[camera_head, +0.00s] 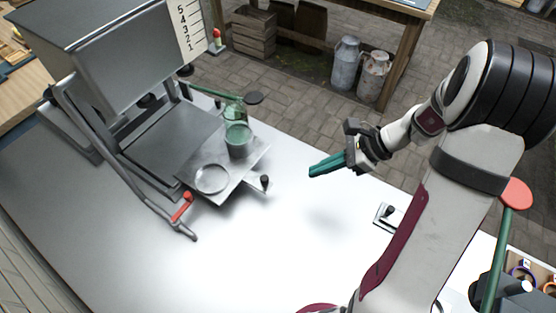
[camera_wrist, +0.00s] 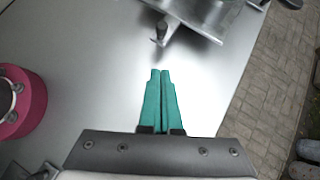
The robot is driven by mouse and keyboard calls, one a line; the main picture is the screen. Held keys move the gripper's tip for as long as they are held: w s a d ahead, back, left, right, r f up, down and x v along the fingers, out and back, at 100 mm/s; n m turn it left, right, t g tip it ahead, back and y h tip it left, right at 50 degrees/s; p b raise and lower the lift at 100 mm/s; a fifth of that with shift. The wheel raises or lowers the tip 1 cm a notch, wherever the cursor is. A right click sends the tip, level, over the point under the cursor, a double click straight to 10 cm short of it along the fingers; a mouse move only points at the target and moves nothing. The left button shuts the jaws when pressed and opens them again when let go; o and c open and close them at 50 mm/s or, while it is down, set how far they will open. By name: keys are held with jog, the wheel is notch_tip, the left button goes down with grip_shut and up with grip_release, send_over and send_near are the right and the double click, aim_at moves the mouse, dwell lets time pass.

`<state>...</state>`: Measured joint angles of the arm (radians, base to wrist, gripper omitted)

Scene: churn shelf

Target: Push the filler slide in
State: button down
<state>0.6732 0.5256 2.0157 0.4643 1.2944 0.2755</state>
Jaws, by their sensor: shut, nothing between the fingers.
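The filler slide is a flat grey metal plate (camera_head: 222,168) that sticks out from under the filler machine (camera_head: 130,60) toward the front right. A green-tinted glass bottle (camera_head: 238,138) stands on it beside an empty round ring (camera_head: 212,179). A short dark knob (camera_head: 265,183) stands at its front right edge. In the wrist view the slide's corner (camera_wrist: 205,12) and knob (camera_wrist: 162,30) show at the top. My gripper (camera_head: 312,170) has green fingers pressed together, empty, above the table to the right of the knob and apart from it. The fingers also show in the wrist view (camera_wrist: 161,72).
A red-handled lever (camera_head: 182,207) stands at the slide's left. The white table (camera_head: 270,255) is bare in front. A small plate with a dark knob (camera_head: 386,213) lies near the right edge. A pink round object (camera_wrist: 22,100) sits left in the wrist view.

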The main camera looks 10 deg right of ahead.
jog(key=a+f, duration=0.1)
jog(key=a, duration=0.1)
jog(key=w+a+f, duration=0.1)
jog(key=a+f, duration=0.1)
jog(key=a, duration=0.1)
jog(key=w+a+f, duration=0.1)
jog(key=a, duration=0.2)
jog(key=shift+w+f, duration=0.25)
jog(key=shift+f, duration=0.1)
send_near(233, 161)
jog(key=a+f, duration=0.1)
jog(key=a, duration=0.1)
jog(key=w+a, duration=0.1)
jog(key=a+f, duration=0.1)
jog(key=a, duration=0.1)
jog(key=shift+w+a+f, duration=0.3)
jog(key=shift+w+a, duration=0.05)
jog(key=shift+w, duration=0.05)
jog(key=shift+w+a, duration=0.25)
jog(key=shift+a, duration=0.15)
